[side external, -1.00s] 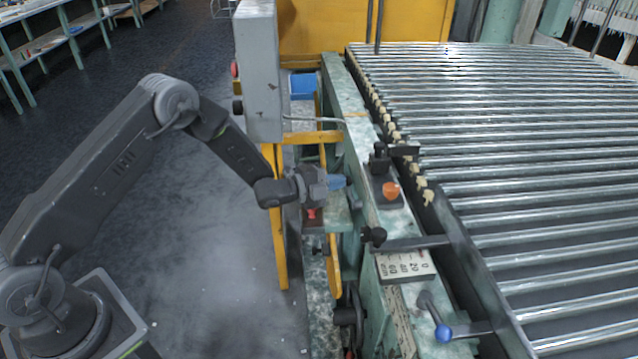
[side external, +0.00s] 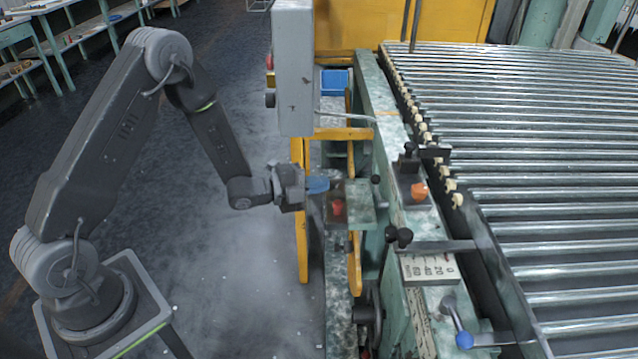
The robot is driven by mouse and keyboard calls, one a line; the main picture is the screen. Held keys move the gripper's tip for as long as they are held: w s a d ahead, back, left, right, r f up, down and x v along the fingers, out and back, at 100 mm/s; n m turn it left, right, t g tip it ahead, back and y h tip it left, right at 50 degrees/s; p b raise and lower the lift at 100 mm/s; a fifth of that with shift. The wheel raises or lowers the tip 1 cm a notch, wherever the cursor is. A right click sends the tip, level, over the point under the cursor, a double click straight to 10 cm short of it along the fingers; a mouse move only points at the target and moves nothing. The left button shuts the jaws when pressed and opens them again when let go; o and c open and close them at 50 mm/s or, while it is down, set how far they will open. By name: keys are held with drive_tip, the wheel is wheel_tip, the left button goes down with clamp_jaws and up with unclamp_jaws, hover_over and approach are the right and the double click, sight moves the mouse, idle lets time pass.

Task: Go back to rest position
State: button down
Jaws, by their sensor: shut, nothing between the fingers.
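My gripper (side external: 318,186) is at the end of my dark grey arm, near the middle of the side external view.
A grey control box (side external: 293,70) stands behind my gripper above a yellow frame (side external: 302,240). The floor (side external: 250,290) beside my arm is clear.

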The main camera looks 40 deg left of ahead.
drive_tip(key=s+a+r+n+g+y, duration=0.2)
drive_tip(key=r+n+y, duration=0.25)
drive_tip(key=r, duration=0.25)
drive_tip(key=s+a+r+n+g+y, duration=0.1)
drive_tip(key=s+r+n+y, duration=0.25)
drive_tip(key=r+n, duration=0.35)
drive_tip(key=s+d+r+n+g, duration=0.1)
drive_tip(key=s+r+n+g, duration=0.2)
drive_tip(key=s, duration=0.8)
drive_tip(key=s+d+r+n+g, duration=0.2)
drive_tip(key=s+n, duration=0.3)
drive_tip(key=s, duration=0.6)
drive_tip(key=shift+d+r+n+g, duration=0.15)
drive_tip(key=shift+r+n+g, duration=0.2)
drive_tip(key=shift+r+g, duration=0.25)
drive_tip(key=shift+f, duration=0.1)
